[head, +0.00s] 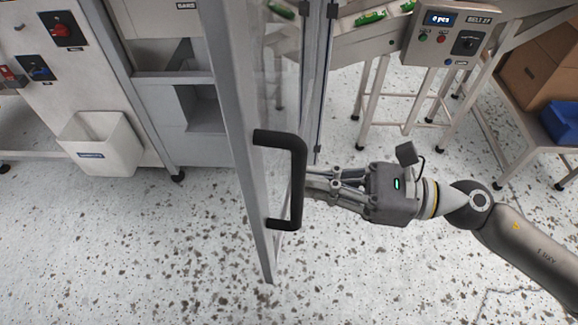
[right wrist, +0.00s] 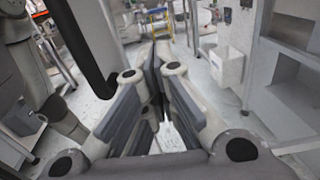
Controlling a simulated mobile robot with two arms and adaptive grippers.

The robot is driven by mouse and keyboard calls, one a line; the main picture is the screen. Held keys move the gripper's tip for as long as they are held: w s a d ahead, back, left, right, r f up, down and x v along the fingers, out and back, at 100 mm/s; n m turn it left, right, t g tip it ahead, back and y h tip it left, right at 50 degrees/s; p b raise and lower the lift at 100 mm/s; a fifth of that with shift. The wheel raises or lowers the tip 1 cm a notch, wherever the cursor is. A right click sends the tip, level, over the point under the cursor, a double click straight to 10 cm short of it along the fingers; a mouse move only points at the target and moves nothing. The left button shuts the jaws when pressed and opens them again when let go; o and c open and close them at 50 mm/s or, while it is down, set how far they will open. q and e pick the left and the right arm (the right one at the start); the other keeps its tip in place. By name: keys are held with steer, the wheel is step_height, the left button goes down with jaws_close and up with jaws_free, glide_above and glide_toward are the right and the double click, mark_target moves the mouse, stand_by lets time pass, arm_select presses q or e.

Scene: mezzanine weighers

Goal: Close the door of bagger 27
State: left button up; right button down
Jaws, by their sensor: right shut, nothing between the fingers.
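The door (head: 241,150) stands open, its grey-framed clear panel jutting out toward me in the head view. Its black handle (head: 298,180) is a vertical bar on the right face; a dark bar in the right wrist view (right wrist: 80,40) looks like the same handle. My right gripper (head: 312,183) comes from the right, its fingers pointing left at the handle's bar. In the right wrist view its fingers (right wrist: 155,75) are together with nothing between them. The handle hides the fingertips in the head view, so contact cannot be told. My left gripper is out of view.
A grey machine cabinet (head: 190,148) stands left of the door, with a white bin (head: 100,145) on its side. A belt control box (head: 447,35) on a legged conveyor is at the top right. A blue crate (head: 562,122) is at the right edge. The speckled floor is clear in front.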

mark_target(271, 176)
steer(key=a, duration=0.1)
steer(key=a+p, duration=0.1)
steer(key=a, duration=0.1)
steer(key=shift+w+r+p, duration=0.2)
steer(key=shift+w+p, duration=0.05)
steer(key=shift+p, duration=0.15)
steer(key=shift+w+a+f, duration=0.1)
steer(key=shift+a+f, duration=0.15)
steer(key=shift+a, duration=0.35)
